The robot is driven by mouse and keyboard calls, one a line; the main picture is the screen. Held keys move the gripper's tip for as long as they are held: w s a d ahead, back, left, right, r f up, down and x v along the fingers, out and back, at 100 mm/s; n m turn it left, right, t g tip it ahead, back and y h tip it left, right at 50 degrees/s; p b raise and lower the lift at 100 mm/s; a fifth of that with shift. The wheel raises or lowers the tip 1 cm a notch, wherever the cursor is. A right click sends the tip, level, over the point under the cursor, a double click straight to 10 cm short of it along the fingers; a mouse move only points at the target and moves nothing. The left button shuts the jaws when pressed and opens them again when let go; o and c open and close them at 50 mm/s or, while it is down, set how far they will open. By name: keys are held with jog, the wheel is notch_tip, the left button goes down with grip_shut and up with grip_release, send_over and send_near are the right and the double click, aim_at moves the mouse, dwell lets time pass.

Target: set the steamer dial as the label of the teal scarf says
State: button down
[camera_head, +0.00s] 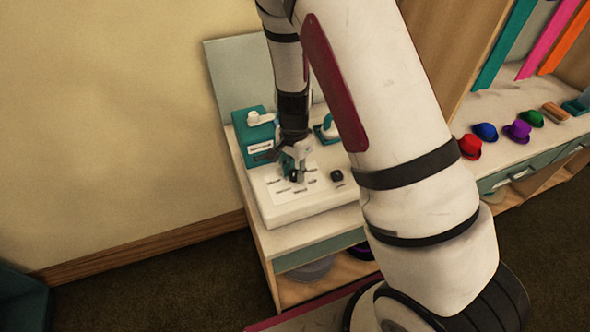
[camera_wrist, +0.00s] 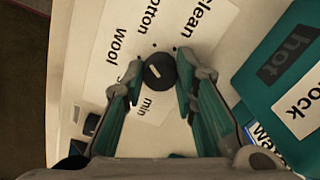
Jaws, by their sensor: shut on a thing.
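The steamer dial (camera_wrist: 160,70) is a round black knob with a short white mark, on a white label plate (camera_wrist: 98,62). The words wool, cotton, clean and min show around it. My gripper (camera_wrist: 159,76) has a finger on each side of the dial and is shut on it. In the head view my gripper (camera_head: 296,168) comes down onto the white steamer panel (camera_head: 312,207) and hides most of the dial. The teal scarf (camera_head: 505,45) hangs at the upper right. I see no readable label on it.
A teal box (camera_head: 253,136) stands behind the panel; teal parts marked "hot" and "lock" (camera_wrist: 298,107) lie to the right in the wrist view. A small black knob (camera_head: 337,176) sits on the panel. Several hats, including a red one (camera_head: 470,146), stand on the right counter.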

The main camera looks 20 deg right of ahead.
aim_at(294, 172)
jog(key=shift+m, duration=1.9)
jog(key=c, duration=1.3)
grip_release()
notch_tip(294, 172, up, 12)
